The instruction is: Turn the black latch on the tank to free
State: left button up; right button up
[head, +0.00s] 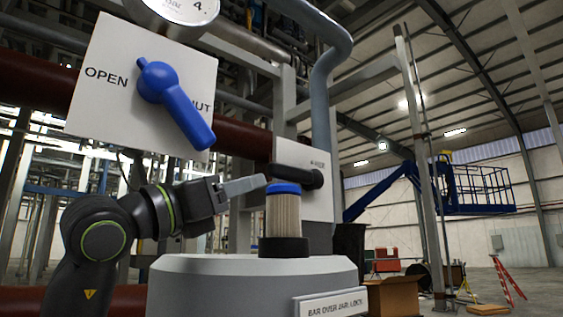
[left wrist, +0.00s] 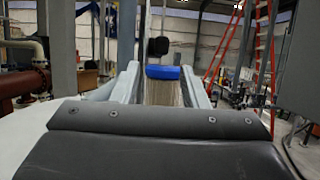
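The black latch (head: 297,175) is a bar lying nearly level, its round hub at the right in front of a white plate (head: 322,205). In the head view it appears just above the blue-capped filter cartridge (head: 284,212), which stands upright in a black collar on the grey tank (head: 200,268). The tank's label reads "BAR OVER JAR: LOCK". My left gripper (head: 260,182) points right, its tips just left of the blue cap. In the left wrist view its fingers are apart, with the cartridge (left wrist: 164,90) seen between or just beyond them; contact cannot be told. My right gripper is out of view.
A blue valve handle (head: 178,100) on an OPEN/SHUT plate (head: 110,45) hangs above my left arm, below a gauge. Grey pipes and beams stand behind the tank. A cardboard box (head: 393,295) and red stepladder (head: 508,282) are at the right.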

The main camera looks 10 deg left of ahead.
aim_at(270, 177)
pick_arm(q)
jog(key=p+x, duration=0.1)
jog(key=x, duration=0.3)
jog(key=p+x, duration=0.2)
jog(key=x, duration=0.2)
jog(key=shift+s+r, duration=0.2)
jog(key=shift+w+d+r+p, duration=0.1)
jog(key=shift+w+d+p, duration=0.2)
jog(key=shift+w+p, duration=0.15)
jog(key=shift+c, duration=0.4)
grip_shut()
